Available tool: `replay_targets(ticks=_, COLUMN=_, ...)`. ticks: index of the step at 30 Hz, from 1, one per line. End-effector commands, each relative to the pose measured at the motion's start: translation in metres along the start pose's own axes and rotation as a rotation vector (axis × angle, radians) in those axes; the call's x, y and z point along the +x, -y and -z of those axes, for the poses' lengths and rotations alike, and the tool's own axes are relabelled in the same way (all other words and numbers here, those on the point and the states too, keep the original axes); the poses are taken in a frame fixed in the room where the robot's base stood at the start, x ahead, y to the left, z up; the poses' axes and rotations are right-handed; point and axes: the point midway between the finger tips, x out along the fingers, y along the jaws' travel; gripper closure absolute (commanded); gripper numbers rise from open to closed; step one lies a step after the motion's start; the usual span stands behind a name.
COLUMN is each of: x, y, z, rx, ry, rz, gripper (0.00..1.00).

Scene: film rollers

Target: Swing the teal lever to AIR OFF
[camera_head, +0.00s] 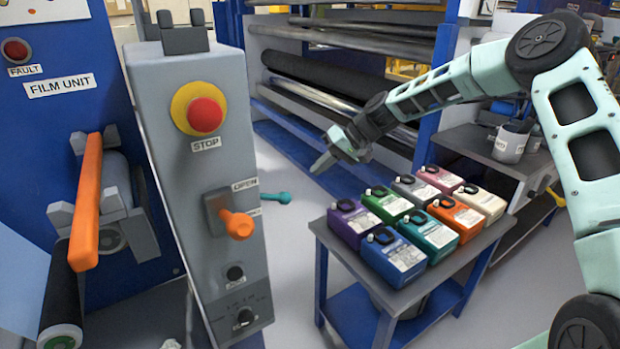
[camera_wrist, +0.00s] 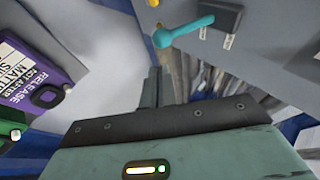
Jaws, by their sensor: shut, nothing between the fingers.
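The teal lever (camera_head: 275,197) pokes out to the right from behind the grey control column in the head view; its mount is hidden there. In the wrist view the teal lever (camera_wrist: 185,32) shows near the top, its round knob at the left and its other end at a dark block on a grey panel. Two small white labels sit by that block, too small to read. My gripper (camera_head: 319,166) is shut and empty, above the floor to the right of the lever and apart from it. Its fingers (camera_wrist: 156,87) point up the wrist view, below the knob.
The grey column (camera_head: 215,160) carries a red STOP button (camera_head: 204,114) and an orange lever (camera_head: 236,223). A cart (camera_head: 330,245) with several coloured bottles stands below and right of my gripper. Rollers (camera_head: 330,85) stand behind. Open floor lies between column and cart.

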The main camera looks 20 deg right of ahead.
Motion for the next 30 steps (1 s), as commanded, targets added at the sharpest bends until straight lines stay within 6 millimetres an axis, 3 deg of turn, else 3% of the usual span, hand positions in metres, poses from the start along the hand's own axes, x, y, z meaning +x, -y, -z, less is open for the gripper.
replay_targets(ticks=6, x=-0.037, y=-0.004, z=0.0, rx=0.0, ry=-0.002, rz=-0.002, gripper=1.0)
replay_targets(ticks=11, x=-0.051, y=-0.004, z=0.0, rx=0.0, ry=0.0, rz=-0.001, gripper=1.0)
replay_targets(ticks=27, x=-0.054, y=-0.004, z=0.0, rx=0.001, ry=0.0, rz=0.0, gripper=1.0)
replay_targets(ticks=30, x=-0.049, y=0.004, z=-0.004, rx=-0.01, ry=0.017, rz=-0.006, gripper=1.0)
